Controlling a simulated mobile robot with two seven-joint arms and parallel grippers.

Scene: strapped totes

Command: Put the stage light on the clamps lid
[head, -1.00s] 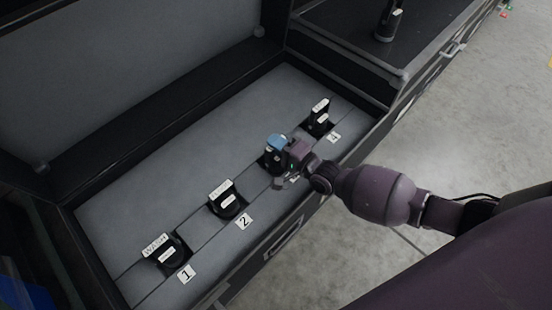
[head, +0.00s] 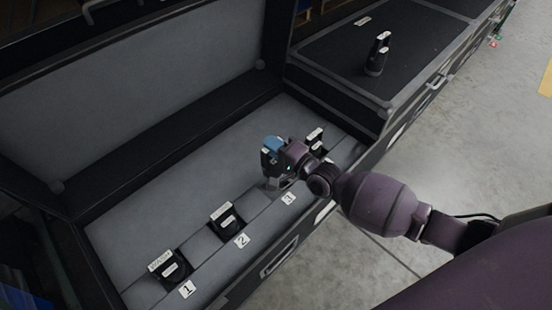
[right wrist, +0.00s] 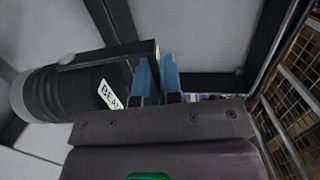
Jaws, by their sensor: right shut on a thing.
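My right gripper (head: 273,143), with blue fingertips, is shut on a black stage light (head: 267,159) above the open grey-lined case, near the label 3. In the right wrist view the held light (right wrist: 85,85) extends left from the blue fingers (right wrist: 157,78); its label starts with "BEA" and the rest is hidden. Similar black lights stand in slot 1 (head: 173,268), slot 2 (head: 226,218) and the far slot (head: 315,142), partly behind my gripper. A closed dark lid (head: 335,70) adjoins at the back right; its small white label (head: 362,20) is unreadable. My left gripper is not in view.
Another black light (head: 377,55) stands upright on the dark lid, which has bare room around it. The open case's raised lid (head: 130,80) rises at the back left. Grey floor (head: 480,130) lies to the right.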

